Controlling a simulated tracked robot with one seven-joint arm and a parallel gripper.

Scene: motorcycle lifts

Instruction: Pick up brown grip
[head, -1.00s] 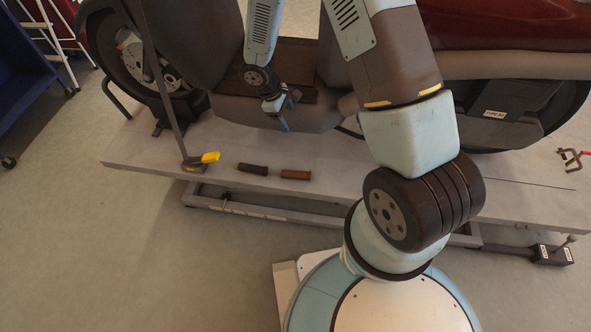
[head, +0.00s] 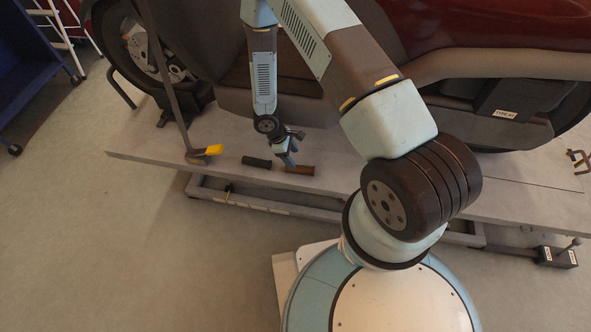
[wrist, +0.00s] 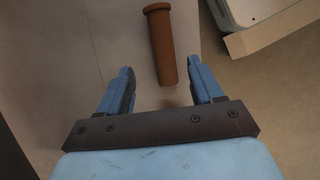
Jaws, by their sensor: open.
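The brown grip (head: 300,170) lies on the grey lift platform (head: 350,180), just right of a black grip (head: 257,162). In the wrist view the brown grip (wrist: 161,45) is a ridged cylinder with a flared far end. My gripper (head: 290,163) is above the platform, close to the left end of the brown grip. In the wrist view my gripper (wrist: 160,80) is open, with its blue fingers apart. The near end of the brown grip appears between the fingertips. Nothing is held. I cannot tell the exact height of the fingers above it.
A yellow-and-grey tool (head: 208,152) lies left of the grips, by a dark upright bar. A large red motorcycle (head: 480,30) stands behind on the platform. A brown clamp-like item (head: 579,160) is at the far right. The floor at the lower left is clear.

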